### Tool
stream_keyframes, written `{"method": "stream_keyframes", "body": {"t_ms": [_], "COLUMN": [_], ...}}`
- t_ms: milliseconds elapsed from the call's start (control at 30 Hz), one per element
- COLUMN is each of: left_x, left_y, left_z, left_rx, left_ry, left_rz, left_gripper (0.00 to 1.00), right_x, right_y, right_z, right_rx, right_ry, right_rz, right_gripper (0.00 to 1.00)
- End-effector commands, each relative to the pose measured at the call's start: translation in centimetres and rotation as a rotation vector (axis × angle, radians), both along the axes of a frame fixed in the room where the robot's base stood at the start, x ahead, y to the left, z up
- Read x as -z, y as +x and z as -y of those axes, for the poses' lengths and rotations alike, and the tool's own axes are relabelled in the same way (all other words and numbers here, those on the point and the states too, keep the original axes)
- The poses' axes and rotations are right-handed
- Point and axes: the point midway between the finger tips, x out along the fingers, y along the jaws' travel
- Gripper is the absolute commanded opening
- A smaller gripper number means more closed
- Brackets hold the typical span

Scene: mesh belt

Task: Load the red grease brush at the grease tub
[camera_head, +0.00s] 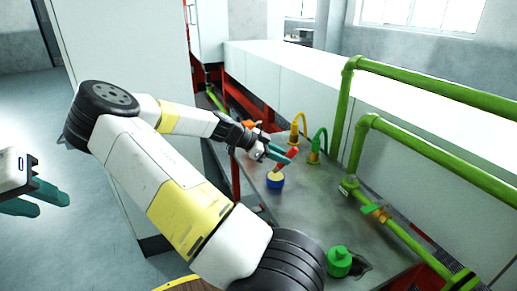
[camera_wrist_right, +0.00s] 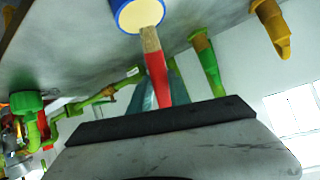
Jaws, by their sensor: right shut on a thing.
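The red grease brush (camera_head: 289,158) is held tilted in my right gripper (camera_head: 278,154), with its tan bristles pointing down. In the right wrist view, the red handle (camera_wrist_right: 157,78) lies at the teal fingers and the bristles (camera_wrist_right: 150,40) overlap the mouth of the blue grease tub (camera_wrist_right: 128,17), which holds cream-coloured grease. In the head view the tub (camera_head: 275,183) stands on the grey bench directly below the brush. I cannot tell whether the bristles touch the grease. My left gripper (camera_head: 45,201) is open and empty at the far left, away from the bench.
Behind the tub stand a green-spouted fitting (camera_head: 316,150) and a yellow-spouted one (camera_head: 295,134). Green pipes (camera_head: 405,145) run along the right side. A green knobbed object (camera_head: 339,262) sits at the bench's near end. Bare bench (camera_head: 312,208) lies right of the tub.

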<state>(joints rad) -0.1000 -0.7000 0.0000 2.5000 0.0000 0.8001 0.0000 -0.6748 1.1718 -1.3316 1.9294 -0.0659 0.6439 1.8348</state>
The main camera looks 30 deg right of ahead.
Motion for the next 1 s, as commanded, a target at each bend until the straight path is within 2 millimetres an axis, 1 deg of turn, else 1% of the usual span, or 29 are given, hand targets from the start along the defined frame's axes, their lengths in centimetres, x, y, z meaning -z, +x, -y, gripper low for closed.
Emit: {"method": "stream_keyframes", "body": {"t_ms": [467, 1000], "left_x": [0.00, 0.00], "left_y": [0.00, 0.00], "left_z": [0.00, 0.00], "left_rx": [0.000, 0.000], "left_ry": [0.000, 0.000], "left_rz": [0.000, 0.000], "left_gripper": [0.36, 0.36], "right_x": [-0.02, 0.57], "right_y": [0.00, 0.01], "right_z": [0.00, 0.00], "right_rx": [0.000, 0.000], "right_ry": [0.000, 0.000], "right_rz": [0.000, 0.000], "right_gripper": [0.00, 0.00]}}
